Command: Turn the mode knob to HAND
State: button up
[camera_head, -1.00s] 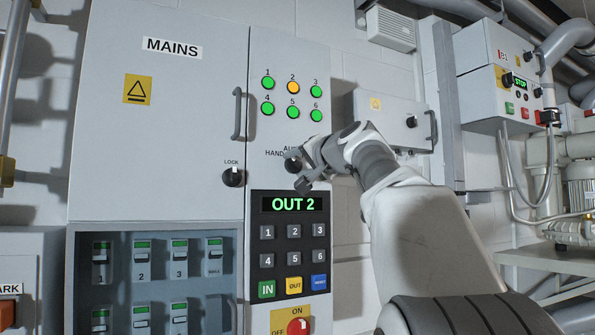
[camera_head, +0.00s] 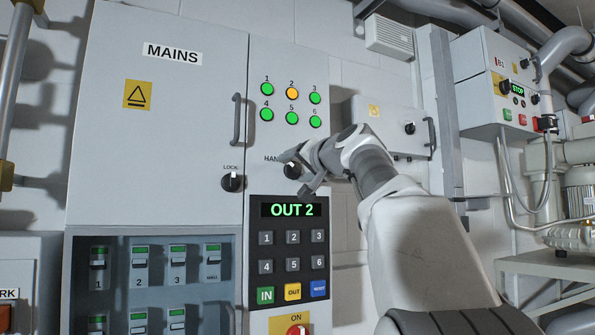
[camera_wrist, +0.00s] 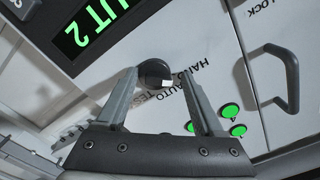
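The mode knob (camera_wrist: 154,73) is a black round knob with a white mark, on the grey MAINS cabinet. In the wrist view it sits between the fingertips of my gripper (camera_wrist: 157,74). The fingers are apart, with the left one close to the knob's edge; I cannot tell if it touches. The white mark points towards the lettering HAND, AUTO, TEST, seemingly at AUTO. In the head view my gripper (camera_head: 298,180) is at the knob (camera_head: 291,169) and partly hides it, along with most of its lettering.
Below the knob is a keypad with a display (camera_head: 292,210) reading OUT 2. Several round lamps (camera_head: 292,118) are above. A LOCK knob (camera_head: 232,181) and a door handle (camera_head: 238,120) are to the left. A red ON/OFF switch (camera_head: 298,330) is at the bottom.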

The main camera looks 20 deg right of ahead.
jog(key=shift+o, duration=0.5)
jog(key=shift+s+a+r, duration=0.1)
jog(key=shift+a+r, duration=0.1)
jog(key=shift+d+f, duration=0.1)
jog(key=shift+f, duration=0.15)
jog(key=shift+d, duration=0.1)
jog(key=shift+s+f, duration=0.1)
jog(key=shift+s, duration=0.1)
jog(key=s+b, duration=0.6)
jog(key=s, duration=1.1)
jog(key=shift+d, duration=0.3)
jog(key=shift+w+a, duration=0.1)
jog(key=shift+a, duration=0.05)
